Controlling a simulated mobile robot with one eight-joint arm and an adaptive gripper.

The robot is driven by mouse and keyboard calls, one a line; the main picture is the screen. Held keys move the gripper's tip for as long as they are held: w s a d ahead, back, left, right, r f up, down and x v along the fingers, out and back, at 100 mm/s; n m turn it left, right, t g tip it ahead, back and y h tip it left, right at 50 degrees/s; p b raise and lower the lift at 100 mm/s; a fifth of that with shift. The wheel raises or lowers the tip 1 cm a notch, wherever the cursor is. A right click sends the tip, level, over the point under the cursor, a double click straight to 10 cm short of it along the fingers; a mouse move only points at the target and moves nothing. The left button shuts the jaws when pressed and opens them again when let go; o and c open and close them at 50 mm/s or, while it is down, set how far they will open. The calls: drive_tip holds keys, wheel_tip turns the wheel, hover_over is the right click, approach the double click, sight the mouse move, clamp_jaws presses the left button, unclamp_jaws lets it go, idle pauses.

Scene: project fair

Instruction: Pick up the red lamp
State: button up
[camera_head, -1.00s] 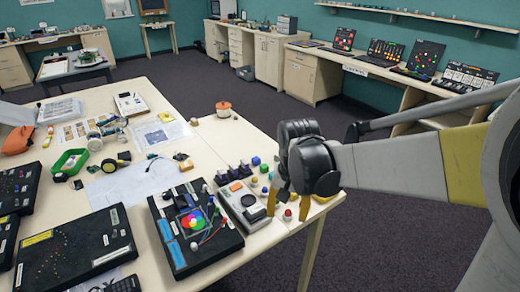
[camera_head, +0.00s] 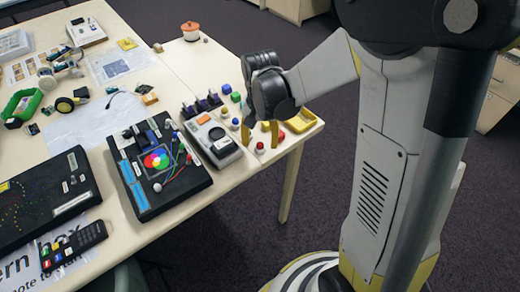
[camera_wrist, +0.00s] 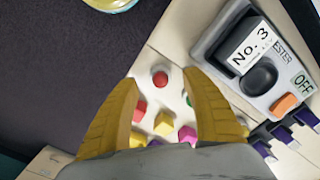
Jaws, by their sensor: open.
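The red lamp (camera_head: 260,149) is a small red dome on a pale base, near the front right table edge. In the wrist view the red lamp (camera_wrist: 160,78) shows as a red ball between and slightly beyond the fingertips. My gripper (camera_head: 260,134) is over the table corner with its yellow fingers pointing down. They are open, one on each side of the lamp in the picture. The wrist view also shows my gripper (camera_wrist: 161,82) with nothing held. I cannot tell how far above the lamp the fingertips are.
A grey tester box (camera_head: 213,141) stands close left of the gripper, and its label shows in the wrist view. A yellow tray (camera_head: 301,121) sits to the right at the table edge. Several small coloured pieces, including a yellow cube (camera_wrist: 164,123), lie nearby. Dark floor lies beyond the edge.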

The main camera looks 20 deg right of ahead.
sight(260, 143)
wheel_tip(260, 143, down, 3)
drive_tip(key=shift+f+b, duration=0.1)
drive_tip(key=shift+b, duration=0.3)
drive_tip(key=c, duration=1.1)
